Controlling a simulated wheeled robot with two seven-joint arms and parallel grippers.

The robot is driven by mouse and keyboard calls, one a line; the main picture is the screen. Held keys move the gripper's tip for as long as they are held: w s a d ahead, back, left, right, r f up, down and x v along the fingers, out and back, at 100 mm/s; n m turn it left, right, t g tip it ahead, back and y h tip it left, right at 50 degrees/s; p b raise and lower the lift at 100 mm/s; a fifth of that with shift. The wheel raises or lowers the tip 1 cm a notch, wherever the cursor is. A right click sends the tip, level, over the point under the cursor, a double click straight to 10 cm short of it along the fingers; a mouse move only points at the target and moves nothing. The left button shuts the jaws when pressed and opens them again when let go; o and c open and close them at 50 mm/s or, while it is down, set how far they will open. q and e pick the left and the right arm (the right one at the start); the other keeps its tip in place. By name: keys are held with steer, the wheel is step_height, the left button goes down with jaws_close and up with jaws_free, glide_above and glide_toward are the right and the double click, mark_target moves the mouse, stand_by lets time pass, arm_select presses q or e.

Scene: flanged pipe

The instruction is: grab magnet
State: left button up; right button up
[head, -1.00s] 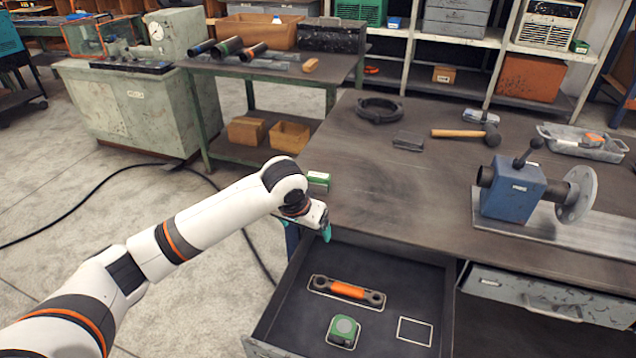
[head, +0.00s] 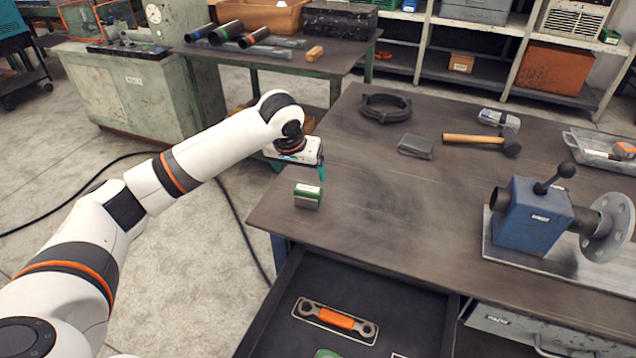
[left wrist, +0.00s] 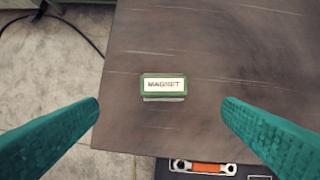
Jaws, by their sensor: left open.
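The magnet (head: 308,196) is a small green block with a white label on top. It stands on the dark workbench near its left front corner. In the left wrist view the magnet (left wrist: 163,86) shows its label reading "MAGNET", centred between the two teal fingers and beyond their tips. My left gripper (head: 318,170) is above the bench, just behind the magnet in the head view. In the left wrist view my left gripper (left wrist: 160,106) is wide open and empty, apart from the magnet. My right gripper is not in view.
Below the bench front an open drawer (head: 265,325) holds an orange-handled wrench (head: 337,320). A dark block (head: 415,146), black ring (head: 385,106), hammer (head: 480,142) and blue flanged-pipe fixture (head: 532,217) stand farther back or right. The bench around the magnet is clear.

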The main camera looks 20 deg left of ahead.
mark_target(307, 189)
arm_select(q)
steer(key=x, duration=0.6)
steer(key=shift+w+p, duration=0.1)
steer(key=shift+p, duration=0.3)
steer(key=shift+w+f, duration=0.3)
steer(key=shift+f, duration=0.3)
steer(key=shift+p+x, duration=0.45)
steer(key=shift+x, duration=1.85)
steer(key=shift+s+d, duration=0.15)
steer(key=c, duration=1.3)
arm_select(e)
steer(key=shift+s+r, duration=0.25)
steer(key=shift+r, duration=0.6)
